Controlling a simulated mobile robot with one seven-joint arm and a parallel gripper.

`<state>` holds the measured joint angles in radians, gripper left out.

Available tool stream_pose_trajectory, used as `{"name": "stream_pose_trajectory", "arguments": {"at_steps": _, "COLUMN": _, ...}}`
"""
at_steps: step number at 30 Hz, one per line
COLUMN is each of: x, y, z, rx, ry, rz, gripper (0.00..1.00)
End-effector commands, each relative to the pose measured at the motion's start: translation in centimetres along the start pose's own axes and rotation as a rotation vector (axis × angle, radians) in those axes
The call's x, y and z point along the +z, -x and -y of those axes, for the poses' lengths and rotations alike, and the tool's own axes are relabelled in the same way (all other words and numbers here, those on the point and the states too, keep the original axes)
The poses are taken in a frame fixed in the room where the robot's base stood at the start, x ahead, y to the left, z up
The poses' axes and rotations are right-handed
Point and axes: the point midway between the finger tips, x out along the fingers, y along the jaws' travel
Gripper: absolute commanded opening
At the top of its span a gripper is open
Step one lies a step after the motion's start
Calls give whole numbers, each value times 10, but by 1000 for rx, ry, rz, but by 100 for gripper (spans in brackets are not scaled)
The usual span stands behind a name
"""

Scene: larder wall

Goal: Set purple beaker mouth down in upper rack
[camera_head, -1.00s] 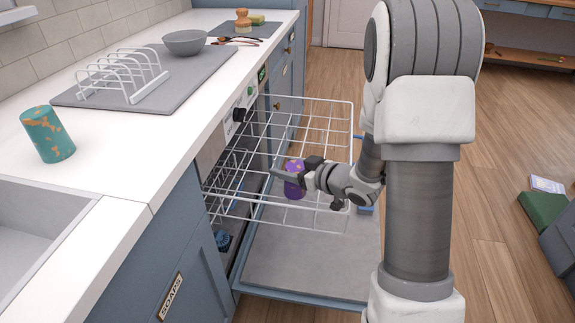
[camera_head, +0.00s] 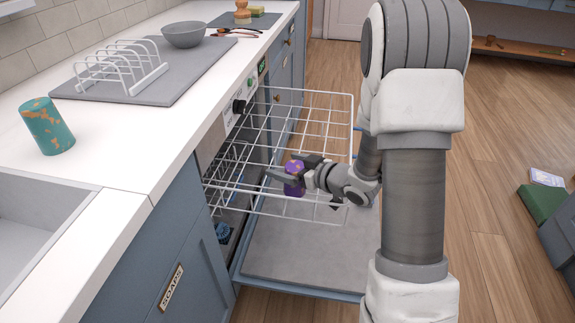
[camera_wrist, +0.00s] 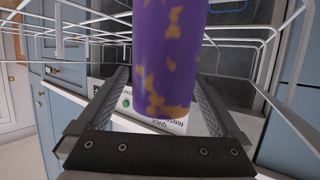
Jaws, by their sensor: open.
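The purple beaker (camera_head: 294,188), with orange patches, stands roughly upright within the pulled-out upper rack (camera_head: 318,221). Its upper end looks closed, but the lower end is partly hidden by rack wires and my gripper. My gripper (camera_head: 285,172) reaches in from the right at the beaker's height, with its fingers open on either side of it. In the wrist view the beaker (camera_wrist: 168,60) fills the middle between the two spread fingers, with a gap visible along the left finger. Contact on the right side is hard to tell.
The dishwasher door (camera_head: 300,262) lies open below the rack. On the counter at left are a teal beaker (camera_head: 47,127), a white plate rack (camera_head: 120,72) on a grey mat, and a grey bowl (camera_head: 184,35). Rack wires surround my gripper closely.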

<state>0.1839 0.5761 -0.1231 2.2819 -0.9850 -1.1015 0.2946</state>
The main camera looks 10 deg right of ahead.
Motion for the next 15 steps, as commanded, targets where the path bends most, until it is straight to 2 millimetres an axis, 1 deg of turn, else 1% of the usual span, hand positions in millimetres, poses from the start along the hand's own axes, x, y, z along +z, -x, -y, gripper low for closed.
{"name": "stream_pose_trajectory", "arguments": {"at_steps": 5, "x": -4, "y": 1, "z": 0, "rx": 0, "ry": 0, "rz": 0, "gripper": 100}}
{"name": "stream_pose_trajectory", "arguments": {"at_steps": 8, "x": -14, "y": 5, "z": 0, "rx": 1, "ry": 1, "rz": 0, "gripper": 100}}
{"name": "stream_pose_trajectory", "arguments": {"at_steps": 11, "x": -31, "y": 11, "z": 0, "rx": 1, "ry": 2, "rz": -2, "gripper": 100}}
{"name": "stream_pose_trajectory", "arguments": {"at_steps": 13, "x": -45, "y": 16, "z": 0, "rx": 0, "ry": 2, "rz": -2, "gripper": 100}}
{"name": "stream_pose_trajectory", "arguments": {"at_steps": 14, "x": -47, "y": 22, "z": -4, "rx": 4, "ry": 1, "rz": -1, "gripper": 100}}
{"name": "stream_pose_trajectory", "arguments": {"at_steps": 15, "x": -48, "y": 33, "z": -9, "rx": 7, "ry": 0, "rz": 0, "gripper": 100}}
